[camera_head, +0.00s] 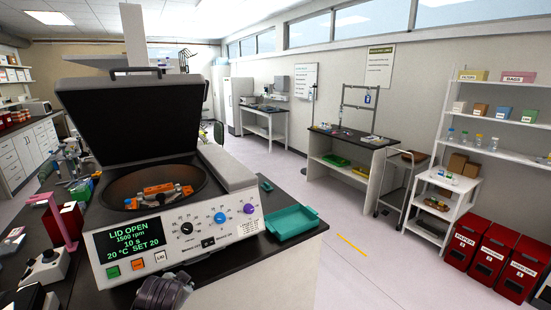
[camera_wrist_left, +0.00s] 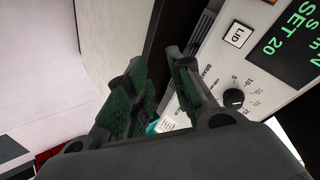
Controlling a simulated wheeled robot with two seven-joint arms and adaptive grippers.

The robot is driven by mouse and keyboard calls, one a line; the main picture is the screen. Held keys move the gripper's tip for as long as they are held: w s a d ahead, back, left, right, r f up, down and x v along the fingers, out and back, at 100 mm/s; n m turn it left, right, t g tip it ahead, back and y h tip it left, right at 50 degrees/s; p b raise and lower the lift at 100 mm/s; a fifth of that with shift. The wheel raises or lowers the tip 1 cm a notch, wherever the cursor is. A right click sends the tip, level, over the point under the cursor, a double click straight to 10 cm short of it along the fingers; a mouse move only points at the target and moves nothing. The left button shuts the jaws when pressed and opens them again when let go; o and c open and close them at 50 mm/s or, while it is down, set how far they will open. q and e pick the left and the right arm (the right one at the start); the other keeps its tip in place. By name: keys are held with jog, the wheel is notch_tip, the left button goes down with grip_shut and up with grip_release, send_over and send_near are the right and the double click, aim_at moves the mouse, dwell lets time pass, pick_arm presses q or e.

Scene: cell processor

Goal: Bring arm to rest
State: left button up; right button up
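The centrifuge (camera_head: 190,230) stands on the dark counter with its black lid (camera_head: 130,115) raised. Its screen (camera_head: 135,238) reads LID OPEN, 1500 rpm, 10 s, 20 °C SET 20. An orange and silver rotor (camera_head: 160,193) sits in the bowl. A dark part of my left arm and gripper (camera_head: 162,293) shows at the bottom of the head view, in front of the panel. In the left wrist view the left gripper (camera_wrist_left: 158,70) has its two green-padded fingers apart, with nothing held between them. The LID button (camera_wrist_left: 237,36) and a knob are beside it. My right gripper is not in view.
A teal tray (camera_head: 293,222) lies on the counter right of the centrifuge. A red box with a pink stand (camera_head: 62,222) and a small device (camera_head: 45,268) are at left. Shelves (camera_head: 495,115) and red bins (camera_head: 495,255) stand at far right. The floor between is clear.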

pick_arm(q)
jog(key=s+d+f+n+g+h, duration=0.1)
jog(key=s+d+f+g, duration=0.15)
jog(key=s, duration=0.55)
jog(key=s+d+f+n+g+h, duration=0.15)
jog(key=s+f, duration=0.25)
jog(key=s, duration=0.4)
jog(key=s+d+f+n+g, duration=0.1)
jog(key=s+d+f, duration=0.15)
jog(key=s, duration=0.55)
notch_tip(320, 180, down, 36)
jog(key=s+g+b, duration=0.1)
jog(key=s+b, duration=0.1)
jog(key=s, duration=0.1)
jog(key=s+a+f+b, duration=0.1)
jog(key=s+a+f, duration=0.1)
jog(key=s+f, duration=0.8)
jog(key=s+a+f+g+b, duration=0.1)
jog(key=s+a+f, duration=0.1)
jog(key=s+f, duration=0.9)
jog(key=shift+s+a+f+g, duration=0.2)
jog(key=shift+s+a+g, duration=0.1)
jog(key=shift+s+a, duration=0.1)
jog(key=shift+d, duration=0.1)
